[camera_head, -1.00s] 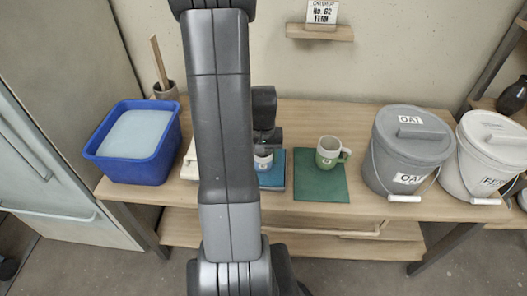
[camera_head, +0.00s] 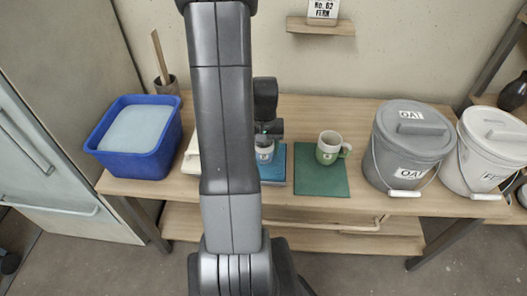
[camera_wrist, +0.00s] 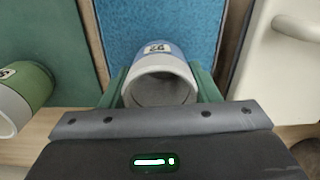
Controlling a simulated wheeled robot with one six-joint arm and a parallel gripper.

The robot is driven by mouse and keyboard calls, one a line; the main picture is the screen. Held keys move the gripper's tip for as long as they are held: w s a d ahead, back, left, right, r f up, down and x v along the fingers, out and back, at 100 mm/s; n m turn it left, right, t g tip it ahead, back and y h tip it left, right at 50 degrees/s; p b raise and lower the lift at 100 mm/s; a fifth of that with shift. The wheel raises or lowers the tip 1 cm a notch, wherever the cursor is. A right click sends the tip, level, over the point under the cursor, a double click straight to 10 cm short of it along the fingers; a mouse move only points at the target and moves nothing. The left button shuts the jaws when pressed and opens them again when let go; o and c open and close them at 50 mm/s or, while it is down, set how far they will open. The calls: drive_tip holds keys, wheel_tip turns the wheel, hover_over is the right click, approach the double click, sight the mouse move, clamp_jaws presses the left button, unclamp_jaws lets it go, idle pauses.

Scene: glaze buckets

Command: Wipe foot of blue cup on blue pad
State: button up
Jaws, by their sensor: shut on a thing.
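The blue cup (camera_head: 265,154) has a white rim and a small label. My gripper (camera_head: 268,133) is shut on it, with one green finger on each side of the cup in the wrist view (camera_wrist: 160,84). The cup's open mouth faces the wrist camera. The blue pad (camera_head: 275,176) lies on the table under and around the cup, and fills the top middle of the wrist view (camera_wrist: 165,18). The cup's foot is hidden, and I cannot tell whether it touches the pad. My arm hides part of the pad's left side in the head view.
A green cup (camera_head: 327,153) stands on a green pad (camera_head: 322,182) just right of the blue pad. Lidded grey (camera_head: 410,150) and white (camera_head: 490,150) buckets stand at the right. A blue tub (camera_head: 150,160) stands at the left. A pale object (camera_head: 191,157) shows beside my arm.

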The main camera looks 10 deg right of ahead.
drive_tip(key=shift+w+d, duration=0.25)
drive_tip(key=shift+w, duration=0.45)
drive_tip(key=shift+w+d, duration=0.2)
drive_tip(key=shift+w, duration=0.5)
drive_tip(key=shift+s+a+b, duration=0.15)
drive_tip(key=shift+s+a, duration=0.2)
drive_tip(key=shift+s, duration=0.8)
drive_tip(key=shift+s+a+b, duration=0.15)
drive_tip(key=shift+s+a, duration=0.15)
drive_tip(key=shift+s, duration=0.8)
drive_tip(key=shift+s+a+b, duration=0.15)
drive_tip(key=shift+s+a, duration=0.2)
drive_tip(key=shift+s, duration=0.8)
drive_tip(key=shift+w+d+p, duration=0.2)
drive_tip(key=shift+w+d, duration=0.15)
drive_tip(key=shift+w, duration=0.8)
drive_tip(key=shift+w+d+p, duration=0.2)
drive_tip(key=shift+w+d, duration=0.1)
drive_tip(key=shift+w, duration=0.8)
drive_tip(key=shift+w+d+p, duration=0.2)
drive_tip(key=shift+w+d, duration=0.15)
drive_tip(key=shift+w, duration=0.8)
drive_tip(key=shift+r, duration=0.1)
drive_tip(key=shift+r+p, duration=2.55)
drive_tip(key=shift+r, duration=0.95)
